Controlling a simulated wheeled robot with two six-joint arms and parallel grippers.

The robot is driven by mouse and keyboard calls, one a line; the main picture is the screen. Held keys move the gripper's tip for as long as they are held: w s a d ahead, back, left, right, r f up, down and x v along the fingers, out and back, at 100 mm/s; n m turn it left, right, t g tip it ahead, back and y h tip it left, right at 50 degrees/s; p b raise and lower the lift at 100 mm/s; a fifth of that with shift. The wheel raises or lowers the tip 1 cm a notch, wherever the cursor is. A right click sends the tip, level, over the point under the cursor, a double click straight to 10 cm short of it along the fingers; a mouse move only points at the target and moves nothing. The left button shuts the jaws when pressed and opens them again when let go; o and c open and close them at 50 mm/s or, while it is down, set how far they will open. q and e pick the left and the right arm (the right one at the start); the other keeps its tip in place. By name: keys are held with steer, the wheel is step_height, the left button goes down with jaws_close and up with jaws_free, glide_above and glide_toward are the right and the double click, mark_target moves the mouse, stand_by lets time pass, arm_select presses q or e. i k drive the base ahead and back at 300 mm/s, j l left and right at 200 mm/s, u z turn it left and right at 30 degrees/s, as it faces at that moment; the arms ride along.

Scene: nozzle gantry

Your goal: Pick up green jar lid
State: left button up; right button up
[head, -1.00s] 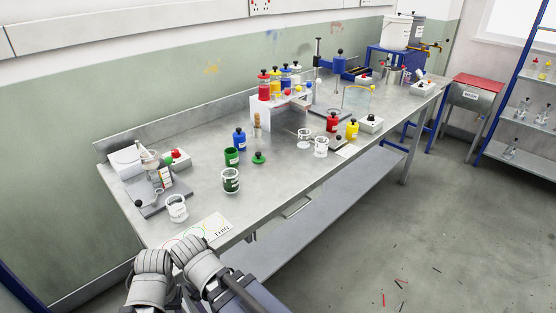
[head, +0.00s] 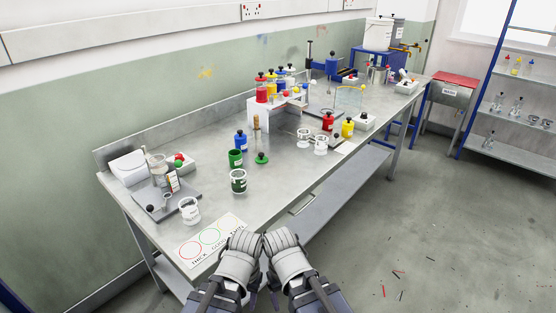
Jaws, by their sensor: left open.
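The green jar lid (head: 262,158), a low green disc with a black knob, lies on the grey metal bench (head: 215,190). It is just right of the open green jar (head: 235,159) and behind a clear jar with dark green contents (head: 238,181). My two arms are folded at the bottom of the picture, in front of the bench edge and well short of the lid. My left gripper (head: 251,299) is open, partly hidden by my arm, with nothing seen in it. My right gripper (head: 275,299) shows only as small dark parts, and its jaws are unclear.
A blue jar (head: 240,142) stands behind the green jar. A white cup (head: 190,210) and a card with coloured rings (head: 213,239) lie near the front edge. A white rack (head: 281,107), two clear cups, and red and yellow jars (head: 347,128) stand farther right. Bench around the lid's right is clear.

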mark_target(262, 159)
steer(key=l+u, duration=0.15)
steer(key=u, duration=0.25)
steer(key=l+u, duration=0.2)
steer(key=u, duration=0.25)
steer(key=l+u, duration=0.3)
steer(key=l, duration=0.5)
steer(key=k+l+u, duration=0.1)
steer(key=l+u, duration=0.15)
steer(key=l, duration=0.5)
